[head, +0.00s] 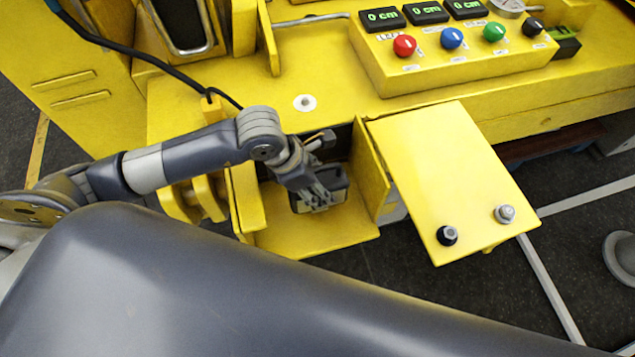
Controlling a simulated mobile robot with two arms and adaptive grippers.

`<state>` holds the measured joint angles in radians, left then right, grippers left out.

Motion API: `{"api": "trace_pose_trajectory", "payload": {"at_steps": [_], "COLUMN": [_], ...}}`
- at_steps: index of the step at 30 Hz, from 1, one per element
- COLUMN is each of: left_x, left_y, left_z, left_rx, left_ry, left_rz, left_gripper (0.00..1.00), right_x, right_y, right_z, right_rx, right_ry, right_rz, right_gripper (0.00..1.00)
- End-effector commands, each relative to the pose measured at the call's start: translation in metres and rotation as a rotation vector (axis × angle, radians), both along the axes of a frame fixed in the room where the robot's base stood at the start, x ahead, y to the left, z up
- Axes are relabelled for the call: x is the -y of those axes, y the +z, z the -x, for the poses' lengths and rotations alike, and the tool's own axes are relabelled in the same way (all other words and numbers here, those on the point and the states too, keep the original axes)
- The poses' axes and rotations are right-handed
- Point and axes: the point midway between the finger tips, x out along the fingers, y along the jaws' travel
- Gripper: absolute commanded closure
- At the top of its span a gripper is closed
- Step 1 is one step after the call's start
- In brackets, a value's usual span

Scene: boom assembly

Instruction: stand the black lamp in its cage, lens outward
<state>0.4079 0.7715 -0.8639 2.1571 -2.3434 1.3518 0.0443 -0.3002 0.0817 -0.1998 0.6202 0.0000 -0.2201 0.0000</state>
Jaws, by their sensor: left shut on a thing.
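The black lamp (339,178) is in the open-fronted yellow cage, below the edge of the yellow deck. My left gripper (318,197) reaches in from the left and is shut on the lamp. The gripper's fingers cover much of the lamp, so which way its lens faces is unclear. The cage's bare yellow floor (325,232) shows in front of the lamp. I cannot tell whether the lamp rests on that floor. My right gripper is out of view.
A yellow flap (445,165) with two knobs stands right of the cage. A control box (455,50) with coloured knobs and green displays sits behind. A black cable (150,62) runs above my left arm.

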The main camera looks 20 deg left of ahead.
Motion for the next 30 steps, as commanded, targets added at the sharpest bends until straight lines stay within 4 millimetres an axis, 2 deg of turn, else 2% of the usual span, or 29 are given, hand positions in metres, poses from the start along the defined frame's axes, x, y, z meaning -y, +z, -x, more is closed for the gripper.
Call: {"api": "trace_pose_trajectory", "payload": {"at_steps": [14, 30], "left_x": [0.0008, 0.0007], "left_y": [0.0022, -0.0058], "left_z": [-0.0015, -0.0014], "left_rx": [0.006, 0.006], "left_ry": [0.0, 0.0], "left_rz": [0.003, 0.003], "left_gripper": [1.0, 1.0], "right_x": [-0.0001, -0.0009], "right_y": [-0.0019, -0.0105], "right_z": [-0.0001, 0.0], "right_rx": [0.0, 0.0], "right_ry": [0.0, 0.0], "right_rz": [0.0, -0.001], "right_gripper": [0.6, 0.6]}}
